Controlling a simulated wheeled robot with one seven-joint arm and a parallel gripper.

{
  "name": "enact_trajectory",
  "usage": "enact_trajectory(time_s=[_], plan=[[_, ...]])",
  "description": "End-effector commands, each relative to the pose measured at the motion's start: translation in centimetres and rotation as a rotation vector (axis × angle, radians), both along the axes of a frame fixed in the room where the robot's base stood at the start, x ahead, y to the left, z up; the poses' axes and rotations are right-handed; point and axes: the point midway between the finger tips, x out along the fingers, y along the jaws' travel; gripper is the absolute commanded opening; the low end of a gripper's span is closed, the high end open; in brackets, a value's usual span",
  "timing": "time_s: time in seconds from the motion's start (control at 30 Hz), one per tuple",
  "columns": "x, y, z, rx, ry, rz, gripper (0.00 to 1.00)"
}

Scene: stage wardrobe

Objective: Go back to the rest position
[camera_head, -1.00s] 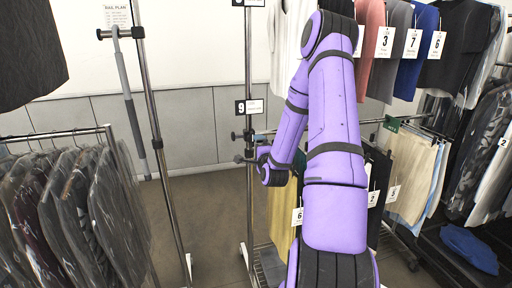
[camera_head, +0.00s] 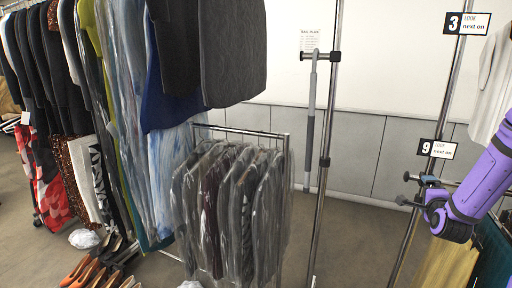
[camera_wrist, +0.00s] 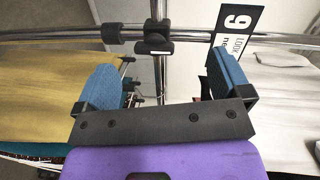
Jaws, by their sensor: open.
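My gripper (camera_wrist: 166,82) shows in the wrist view with its two blue finger pads wide apart and nothing held between them. A horizontal chrome rail (camera_wrist: 60,38) with black clamps (camera_wrist: 152,38) lies just beyond the fingertips; I cannot tell whether they touch. In the head view my purple arm reaches in from the right edge, with its end beside the upright post (camera_head: 413,225), below the "9 LOOK next on" sign (camera_head: 437,149).
A low rack of bagged dark garments (camera_head: 232,205) stands left of centre. Hanging clothes (camera_head: 60,90) and shoes (camera_head: 95,270) fill the far left. A tall post (camera_head: 325,160) stands mid-picture. Yellow cloth (camera_wrist: 45,90) and pale cloth (camera_wrist: 285,90) flank my gripper. Some floor (camera_head: 355,250) is clear between the posts.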

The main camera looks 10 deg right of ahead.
Motion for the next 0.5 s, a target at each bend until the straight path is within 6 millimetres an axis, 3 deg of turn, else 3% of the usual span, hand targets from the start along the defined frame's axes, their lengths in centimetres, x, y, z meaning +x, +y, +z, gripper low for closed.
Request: enact_trajectory(time_s=[0.03, 0.23, 0.5], plan=[[0.7, 1.3, 1.4, -0.043, 0.051, 0.034, 0.96], [1.8, 6.2, 5.1, -0.202, 0.281, 0.157, 0.96], [0.5, 12.9, 10.0, -0.408, 0.55, 0.317, 0.96]])
